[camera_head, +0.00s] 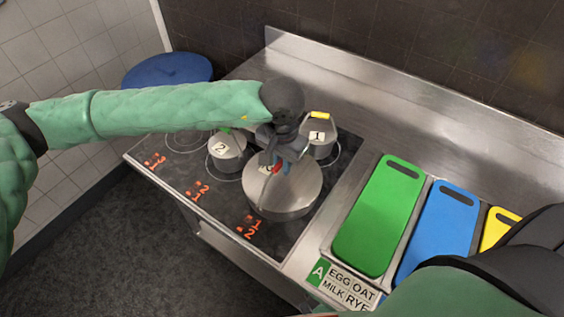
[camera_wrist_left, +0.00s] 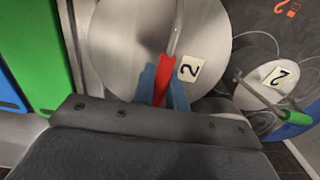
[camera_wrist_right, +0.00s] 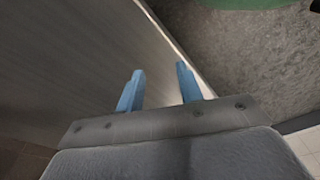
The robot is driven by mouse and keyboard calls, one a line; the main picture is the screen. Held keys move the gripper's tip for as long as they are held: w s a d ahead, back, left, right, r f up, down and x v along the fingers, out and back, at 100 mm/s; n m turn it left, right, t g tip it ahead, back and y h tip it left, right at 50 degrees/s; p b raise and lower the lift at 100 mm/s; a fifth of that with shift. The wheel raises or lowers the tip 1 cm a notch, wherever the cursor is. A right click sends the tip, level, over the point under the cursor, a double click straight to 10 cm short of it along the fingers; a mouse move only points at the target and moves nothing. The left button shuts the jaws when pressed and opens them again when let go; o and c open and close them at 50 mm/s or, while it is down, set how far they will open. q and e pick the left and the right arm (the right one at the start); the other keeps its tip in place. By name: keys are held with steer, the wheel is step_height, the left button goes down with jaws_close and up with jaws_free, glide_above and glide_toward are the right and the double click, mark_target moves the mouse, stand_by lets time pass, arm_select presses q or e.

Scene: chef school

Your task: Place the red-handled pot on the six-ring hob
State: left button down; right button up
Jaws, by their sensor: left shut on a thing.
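The steel pot (camera_head: 285,197) with a red handle (camera_wrist_left: 166,72) and a label 2 is at the front right of the dark six-ring hob (camera_head: 180,178). My left gripper (camera_head: 284,164) is shut on the red handle, one blue finger on each side of it in the left wrist view. The pot looks level. I cannot tell whether its base touches the glass or is slightly above it. The ring under it is hidden. My right gripper (camera_wrist_right: 159,80) is open and empty beside a vertical panel in the right wrist view.
A small lidded pot labelled 2 (camera_head: 226,153) and a yellow-handled pot labelled 1 (camera_head: 318,139) stand behind on the hob. Green (camera_head: 377,215) and blue (camera_head: 437,230) boards lie to the right. A blue round thing (camera_head: 166,69) is at the far left.

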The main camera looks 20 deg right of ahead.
steer(key=shift+s, duration=0.1)
steer(key=shift+a+r, duration=0.1)
steer(key=shift+r, duration=0.1)
arm_select(q)
steer(key=c, duration=1.4)
jaws_free()
arm_select(e)
steer(key=shift+w+r, duration=0.25)
steer(key=shift+w, duration=0.05)
steer(key=shift+f, duration=0.1)
steer(key=shift+s, duration=0.1)
